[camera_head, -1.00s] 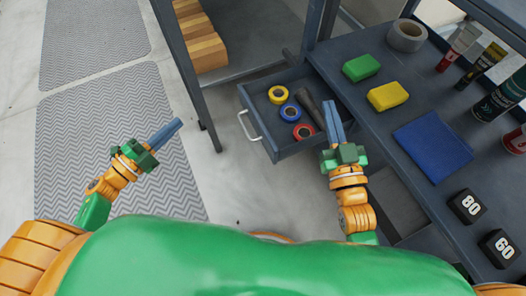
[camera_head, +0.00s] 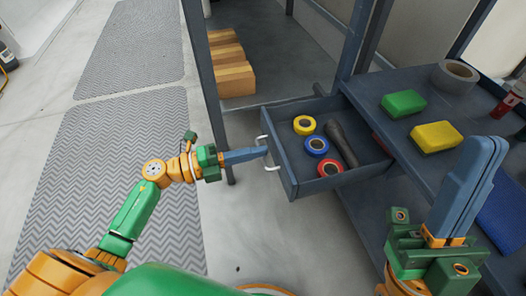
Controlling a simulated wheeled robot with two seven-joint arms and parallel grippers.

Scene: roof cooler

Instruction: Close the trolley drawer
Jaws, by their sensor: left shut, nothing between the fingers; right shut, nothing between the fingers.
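The grey-blue trolley drawer (camera_head: 290,177) is pulled out from the trolley (camera_head: 383,122), its front facing left. It holds a yellow tape roll (camera_head: 305,116), a blue one (camera_head: 317,137), a red one (camera_head: 330,160) and a dark torch-like object (camera_head: 342,144). The white drawer handle (camera_head: 264,152) is on its front. My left gripper (camera_head: 264,153) is shut, its fingertips at the handle; whether they touch it I cannot tell. My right gripper (camera_head: 485,150) is shut and empty, raised in front of the trolley top at the right, hiding part of it.
Green (camera_head: 403,103) and yellow (camera_head: 437,136) sponges, a grey tape roll (camera_head: 454,75) and a blue cloth (camera_head: 506,212) lie on the trolley top. A rack post (camera_head: 212,100) stands behind the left gripper. Wooden blocks (camera_head: 232,72) sit beyond it. Patterned mats (camera_head: 110,165) cover the left floor.

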